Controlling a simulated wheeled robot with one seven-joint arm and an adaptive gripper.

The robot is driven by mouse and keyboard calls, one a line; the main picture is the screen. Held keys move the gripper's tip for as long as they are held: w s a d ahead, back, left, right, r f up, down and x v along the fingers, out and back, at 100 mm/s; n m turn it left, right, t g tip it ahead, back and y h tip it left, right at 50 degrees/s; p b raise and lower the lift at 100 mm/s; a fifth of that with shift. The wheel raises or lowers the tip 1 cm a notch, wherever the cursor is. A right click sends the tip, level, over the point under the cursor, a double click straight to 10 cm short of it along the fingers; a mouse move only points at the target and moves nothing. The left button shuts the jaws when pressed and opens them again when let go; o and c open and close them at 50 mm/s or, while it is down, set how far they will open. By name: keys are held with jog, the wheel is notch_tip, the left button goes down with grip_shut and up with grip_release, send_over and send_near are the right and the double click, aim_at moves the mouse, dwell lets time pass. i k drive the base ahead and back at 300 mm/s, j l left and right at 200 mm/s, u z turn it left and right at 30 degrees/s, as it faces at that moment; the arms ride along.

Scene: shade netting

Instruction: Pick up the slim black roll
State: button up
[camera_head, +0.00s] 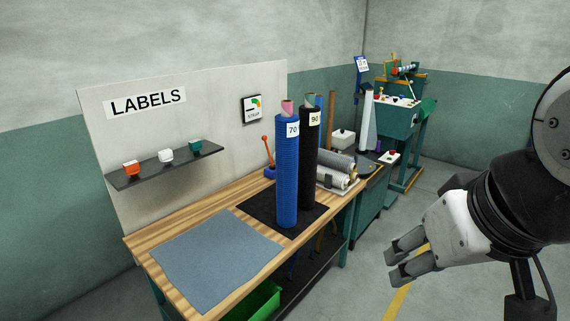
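The slim black roll (309,152) stands upright on a dark mat (258,212) on the wooden bench. It has a white tag reading "90" near its top, and a core end sticks out above. A thicker-looking blue roll (287,180) with a "70" tag stands upright just left and in front of it, hiding part of its left side and base. My gripper (391,267) is at the right, out in front of the bench and well apart from both rolls. Its two fingers point left with a gap between them, and nothing is held.
A blue-grey sheet (215,258) lies on the bench's near left. Grey rolls (335,172) lie right of the black roll. A shelf (168,164) with small label rolls hangs on the back panel. A green machine (398,120) stands behind. A green bin (255,301) sits below.

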aim_at(309, 114)
jog(key=i+z, duration=0.2)
jog(key=i, duration=0.4)
jog(key=i+z, duration=0.2)
jog(key=i, duration=0.4)
jog(key=i+j+z, duration=0.15)
jog(key=i, duration=0.45)
jog(key=i+j+z, duration=0.2)
jog(key=i, duration=0.4)
